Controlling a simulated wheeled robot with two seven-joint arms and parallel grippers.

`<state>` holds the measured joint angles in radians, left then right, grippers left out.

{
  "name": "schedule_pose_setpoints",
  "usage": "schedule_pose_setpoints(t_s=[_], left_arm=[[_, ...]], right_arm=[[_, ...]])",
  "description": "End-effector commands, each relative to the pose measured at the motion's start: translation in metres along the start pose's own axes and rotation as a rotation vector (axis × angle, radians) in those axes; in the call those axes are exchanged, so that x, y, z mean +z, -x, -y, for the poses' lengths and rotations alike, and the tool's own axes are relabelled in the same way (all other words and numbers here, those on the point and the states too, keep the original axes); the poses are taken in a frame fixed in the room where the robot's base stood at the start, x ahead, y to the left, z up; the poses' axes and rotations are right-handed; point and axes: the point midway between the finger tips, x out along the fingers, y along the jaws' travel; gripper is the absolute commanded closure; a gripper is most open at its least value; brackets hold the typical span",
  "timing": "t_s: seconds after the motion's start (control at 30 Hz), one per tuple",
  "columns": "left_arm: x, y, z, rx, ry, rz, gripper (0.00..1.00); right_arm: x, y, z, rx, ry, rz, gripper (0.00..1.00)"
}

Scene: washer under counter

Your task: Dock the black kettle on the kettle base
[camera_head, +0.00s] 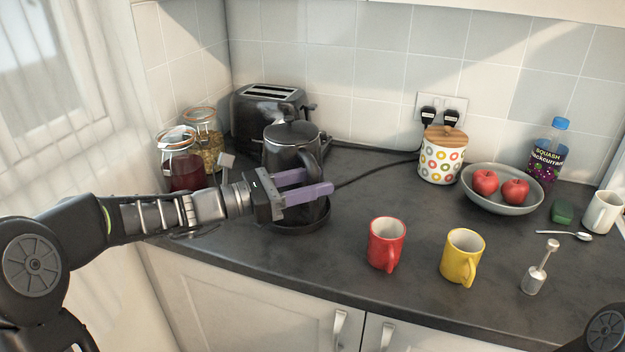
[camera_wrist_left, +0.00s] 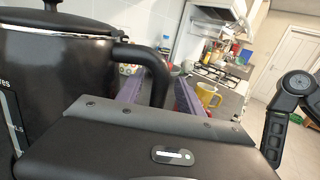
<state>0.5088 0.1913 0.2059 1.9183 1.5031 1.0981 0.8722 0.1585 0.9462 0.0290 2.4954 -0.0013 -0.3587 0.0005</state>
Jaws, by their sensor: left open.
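The black kettle (camera_head: 291,134) is upright at the left of the counter and appears to stand on the round dark kettle base (camera_head: 300,227). My left gripper covers part of the kettle's lower body, so the contact with the base is only partly seen. My left gripper (camera_head: 318,182) is open, its purple fingers at the kettle's handle. In the left wrist view the black handle (camera_wrist_left: 157,72) shows between the two fingers, with the kettle body (camera_wrist_left: 62,85) at the left. My right gripper is out of sight; only part of my right arm shows.
A toaster (camera_head: 268,103) stands behind the kettle, and glass jars (camera_head: 181,160) stand left. A red mug (camera_head: 386,243) and a yellow mug (camera_head: 462,256) stand to the right near the front. A patterned canister (camera_head: 441,160) and a fruit bowl (camera_head: 503,200) are farther back.

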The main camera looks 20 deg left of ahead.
Motion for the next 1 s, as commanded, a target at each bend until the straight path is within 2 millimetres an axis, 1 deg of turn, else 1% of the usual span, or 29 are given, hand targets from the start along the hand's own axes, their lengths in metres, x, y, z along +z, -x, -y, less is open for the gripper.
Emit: schedule_pose_setpoints(t_s=[0.07,0.13,0.27,0.6,0.7,0.83,1.0], left_arm=[[0.004,0.000,0.000,0.000,-0.001,0.000,0.56],[0.003,0.005,-0.001,0.002,-0.001,0.000,0.56],[0.002,0.022,-0.001,0.002,-0.001,-0.001,0.56],[0.002,0.092,-0.001,0.004,-0.001,-0.001,0.56],[0.002,0.107,-0.001,0.002,-0.001,-0.001,0.56],[0.003,0.118,0.000,0.001,-0.001,0.000,0.56],[0.003,0.120,0.000,0.000,-0.001,0.000,0.56]], right_arm=[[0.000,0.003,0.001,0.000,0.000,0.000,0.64],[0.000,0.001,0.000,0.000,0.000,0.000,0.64],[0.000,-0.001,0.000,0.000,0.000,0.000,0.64],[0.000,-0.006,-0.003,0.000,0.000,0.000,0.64],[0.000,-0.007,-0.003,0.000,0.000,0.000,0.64],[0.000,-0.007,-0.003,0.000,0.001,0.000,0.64],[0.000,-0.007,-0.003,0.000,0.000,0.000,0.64]])
